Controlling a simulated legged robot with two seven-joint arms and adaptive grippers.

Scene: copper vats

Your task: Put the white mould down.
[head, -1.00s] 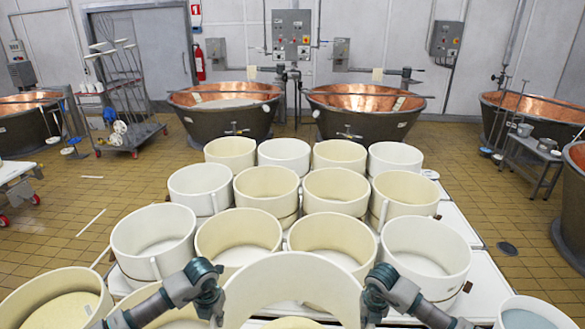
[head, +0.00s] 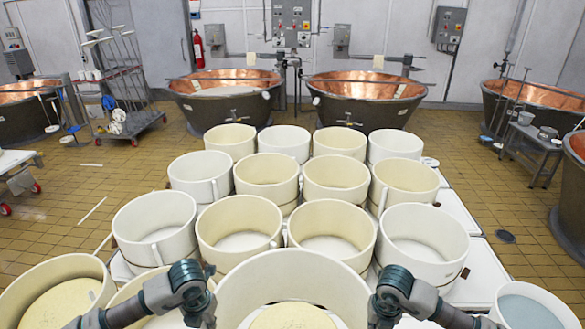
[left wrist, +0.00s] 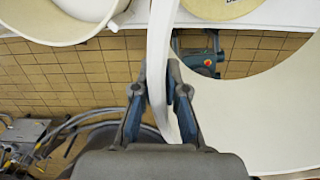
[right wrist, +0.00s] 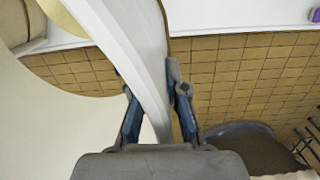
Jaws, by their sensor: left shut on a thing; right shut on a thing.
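The white mould (head: 292,275) is a wide open ring at the bottom middle of the head view, its near part cut off by the frame. My left gripper (head: 210,316) is shut on its left wall, and my right gripper (head: 374,316) is shut on its right wall. The left wrist view shows the left fingers (left wrist: 160,95) on either side of the mould's wall (left wrist: 160,45). The right wrist view shows the right fingers (right wrist: 158,92) pinching the wall (right wrist: 140,60). A cream round surface (head: 292,318) shows through the ring. Whether the mould touches anything below is hidden.
Several cream and white moulds stand in rows on a white table (head: 470,265), close around the held one. A mould with pale bluish contents (head: 530,312) is at the right. Copper vats (head: 365,90) stand behind across tiled floor.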

